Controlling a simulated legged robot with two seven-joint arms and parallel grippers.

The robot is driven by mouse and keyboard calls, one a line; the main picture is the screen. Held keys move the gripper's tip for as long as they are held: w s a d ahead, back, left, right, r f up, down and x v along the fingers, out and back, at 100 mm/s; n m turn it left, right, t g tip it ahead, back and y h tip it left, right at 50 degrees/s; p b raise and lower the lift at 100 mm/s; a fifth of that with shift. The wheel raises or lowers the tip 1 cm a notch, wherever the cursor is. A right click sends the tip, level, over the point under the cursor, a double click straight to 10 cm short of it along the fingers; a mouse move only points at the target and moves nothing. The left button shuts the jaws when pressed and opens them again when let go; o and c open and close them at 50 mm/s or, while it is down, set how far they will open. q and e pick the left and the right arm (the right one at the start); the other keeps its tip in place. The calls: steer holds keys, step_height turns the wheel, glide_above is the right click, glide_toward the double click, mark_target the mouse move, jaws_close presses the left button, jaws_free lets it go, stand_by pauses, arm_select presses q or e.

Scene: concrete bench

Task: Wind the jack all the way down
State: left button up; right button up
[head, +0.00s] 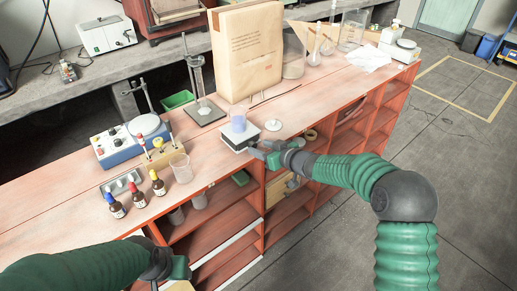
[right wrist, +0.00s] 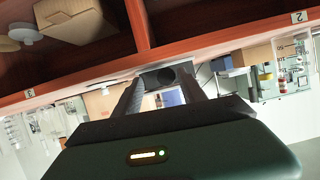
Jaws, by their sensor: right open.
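The jack (head: 240,139) is a small, low block with a pale top at the bench's front edge. A beaker with blue-violet liquid (head: 238,121) stands upright on it. My right gripper (head: 258,149) is at the jack's front right side.
A white round dish (head: 273,125) lies right of the jack, and a large paper bag (head: 247,50) stands behind. An empty beaker (head: 181,168) and several dropper bottles (head: 137,194) stand left. Open red shelves (head: 215,215) are below the bench top.

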mark_target(253, 146)
steer(key=shift+w+a+f, duration=0.1)
steer(key=shift+w+a, duration=0.15)
steer(key=shift+a, duration=0.25)
steer(key=shift+w+a, duration=0.25)
steer(key=shift+a, duration=0.65)
steer(key=shift+d, duration=0.6)
steer(key=c, duration=1)
steer(key=shift+a, duration=0.25)
jaws_close()
